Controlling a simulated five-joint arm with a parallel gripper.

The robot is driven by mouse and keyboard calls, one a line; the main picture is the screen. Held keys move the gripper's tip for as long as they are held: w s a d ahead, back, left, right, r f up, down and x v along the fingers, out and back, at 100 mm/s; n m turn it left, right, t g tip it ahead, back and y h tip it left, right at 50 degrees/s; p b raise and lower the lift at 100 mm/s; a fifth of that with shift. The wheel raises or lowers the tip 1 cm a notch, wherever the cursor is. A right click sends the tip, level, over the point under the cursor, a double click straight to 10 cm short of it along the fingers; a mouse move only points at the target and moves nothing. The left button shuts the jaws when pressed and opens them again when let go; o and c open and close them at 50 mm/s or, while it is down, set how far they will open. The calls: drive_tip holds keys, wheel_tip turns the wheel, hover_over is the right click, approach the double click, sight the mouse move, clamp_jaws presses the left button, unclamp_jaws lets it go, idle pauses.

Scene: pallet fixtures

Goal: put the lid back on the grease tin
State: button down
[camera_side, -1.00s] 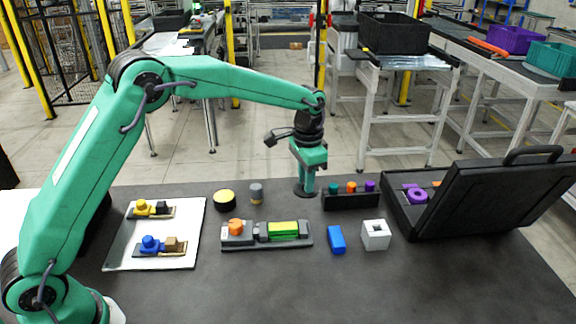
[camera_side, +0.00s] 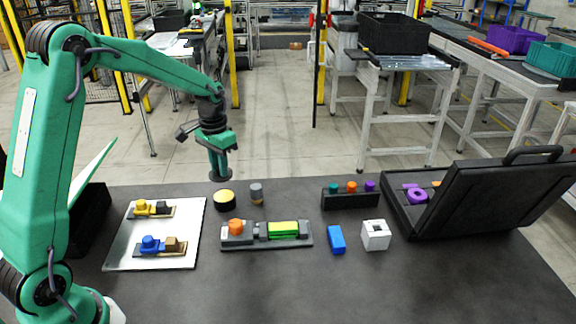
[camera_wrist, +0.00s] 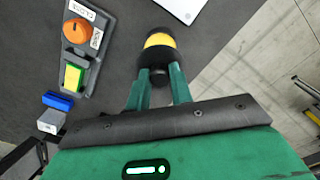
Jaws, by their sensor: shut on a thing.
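The grease tin (camera_side: 224,203) is a short, black, round tin with a yellow top, standing upright on the dark table. In the wrist view its yellow top (camera_wrist: 159,40) shows just beyond my fingers, partly covered by the lid. My gripper (camera_side: 219,167) is shut on the dark round lid (camera_side: 220,178) and holds it level above the tin, with a small gap between them in the side view. In the wrist view my gripper's fingers (camera_wrist: 160,78) close on the lid's small knob, and the lid's dark disc (camera_wrist: 158,57) overlaps the tin. Exact alignment is hard to tell.
A grey cylinder (camera_side: 256,192) stands just right of the tin. A fixture with an orange knob (camera_side: 236,227) lies in front, and a pale plate (camera_side: 118,254) with two fixtures lies left. A black rack (camera_side: 350,202) and open case (camera_side: 407,222) are farther right.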

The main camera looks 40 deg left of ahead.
drive_tip(key=shift+f, duration=0.15)
drive_tip(key=shift+f, duration=3.05)
drive_tip(key=shift+f, duration=0.15)
idle(0.5)
drive_tip(key=c, duration=0.7)
unclamp_jaws()
drive_tip(key=shift+r, duration=3.5)
